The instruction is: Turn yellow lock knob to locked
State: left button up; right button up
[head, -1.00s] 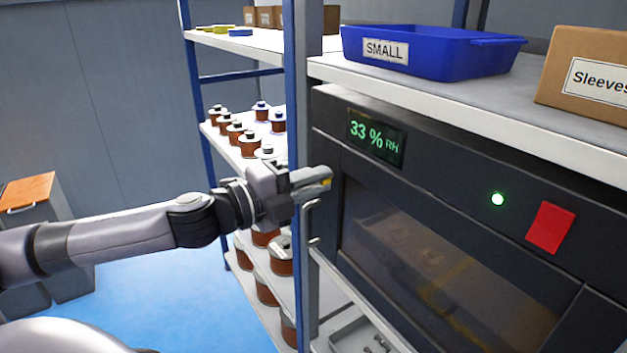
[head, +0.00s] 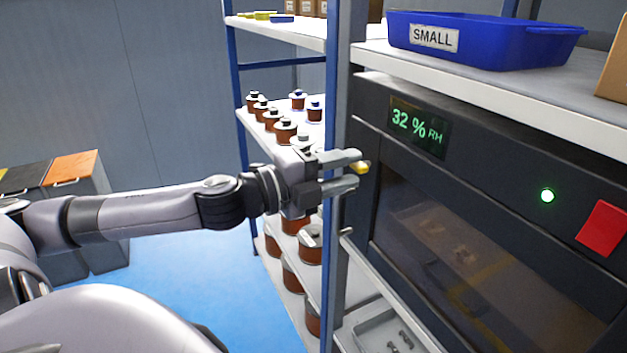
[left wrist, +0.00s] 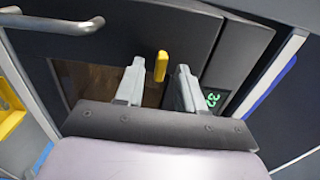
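The yellow lock knob (head: 362,167) is on the dark cabinet's front, near the door's left edge and left of the display. In the left wrist view the knob (left wrist: 161,66) is a short rounded bar pointing up and down in the picture. My left gripper (head: 354,171) reaches it from the left. Its fingers are open, one on each side of the knob in the left wrist view (left wrist: 158,80), with gaps visible on both sides. The fingers partly hide the knob in the head view. My right gripper is not in view.
The cabinet's humidity display (head: 418,126) reads 32 % RH. A metal door handle (left wrist: 50,20) is close to the knob. A blue SMALL bin (head: 480,45) stands on the shelf above. A blue rack post (head: 340,80) and copper spools (head: 285,130) are close behind the gripper.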

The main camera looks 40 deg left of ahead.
pick_arm(q)
jog(key=shift+s+a+f, duration=0.1)
jog(key=shift+s+f, duration=0.05)
jog(key=shift+s, duration=0.35)
jog(key=shift+s+a, duration=0.15)
jog(key=shift+s, duration=0.4)
jog(key=shift+p+v, duration=1)
jog(key=shift+v, duration=0.8)
jog(key=s+a+f+n+g+y, duration=0.1)
jog(key=s+a+f+n+y, duration=0.15)
jog(key=f+n, duration=0.55)
jog(key=s+a+f+n+g+y, duration=0.1)
jog(key=s+a+f+n+y, duration=0.2)
jog(key=f, duration=1)
jog(key=s+d+f+n+g, duration=0.2)
jog(key=s+d+f+n, duration=0.1)
jog(key=d+f, duration=0.4)
jog(key=s+d+f+n+g, duration=0.2)
jog(key=s+d+f+n, duration=0.1)
jog(key=d+f+n, duration=0.3)
jog(key=d+f+h, duration=0.1)
jog(key=d+f, duration=0.1)
jog(key=d, duration=0.2)
jog(key=shift+f, duration=0.15)
